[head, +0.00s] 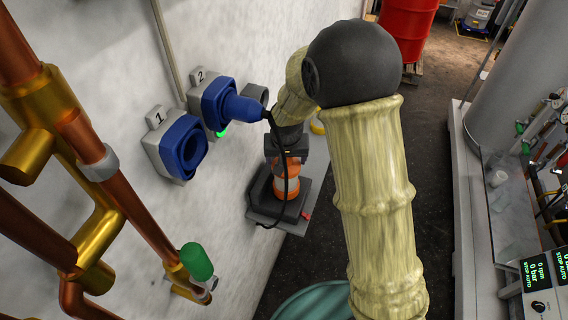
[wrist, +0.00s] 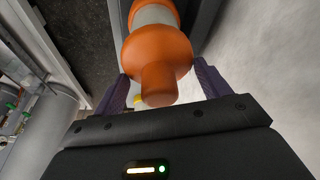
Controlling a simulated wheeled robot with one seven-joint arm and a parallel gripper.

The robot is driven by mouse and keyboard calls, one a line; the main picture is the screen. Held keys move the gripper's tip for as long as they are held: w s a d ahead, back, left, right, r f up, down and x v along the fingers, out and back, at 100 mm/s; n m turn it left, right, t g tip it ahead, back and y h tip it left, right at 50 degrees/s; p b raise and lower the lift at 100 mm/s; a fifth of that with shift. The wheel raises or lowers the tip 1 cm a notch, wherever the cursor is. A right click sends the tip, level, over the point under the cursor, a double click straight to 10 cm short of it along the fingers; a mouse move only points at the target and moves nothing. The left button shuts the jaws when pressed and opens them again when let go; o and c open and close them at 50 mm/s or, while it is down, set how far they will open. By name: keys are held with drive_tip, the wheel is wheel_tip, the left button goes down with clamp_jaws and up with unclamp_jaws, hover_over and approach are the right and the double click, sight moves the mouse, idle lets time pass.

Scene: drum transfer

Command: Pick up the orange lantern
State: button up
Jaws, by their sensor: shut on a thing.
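The orange lantern (head: 286,187) is at a dark wall stand (head: 263,192), partly hidden by my gripper and a black cable. In the wrist view the lantern (wrist: 158,52) shows an orange knob end, a wide orange collar and a pale grey middle. My gripper (head: 287,156) is over the lantern's upper end in the head view. In the wrist view my gripper (wrist: 160,84) has one purple finger on each side of the knob end and is shut on it. I cannot tell whether the lantern's base touches the stand.
Blue wall sockets marked 1 (head: 182,146) and 2 (head: 212,104) are left of the stand; a blue plug with the black cable is in socket 2. Copper pipes (head: 120,190) run at the left. A red drum (head: 407,28) stands behind. Dark floor is clear right of my arm.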

drive_tip(key=r+b, duration=0.1)
drive_tip(key=r, duration=0.1)
drive_tip(key=d+r+b, duration=0.1)
drive_tip(key=r, duration=0.2)
drive_tip(key=shift+r, duration=0.15)
drive_tip(key=s+d+b, duration=0.3)
drive_tip(key=d, duration=0.5)
drive_tip(key=s+d+b, duration=0.3)
drive_tip(key=d, duration=0.6)
drive_tip(key=shift+s, duration=0.15)
drive_tip(key=shift+r, duration=0.1)
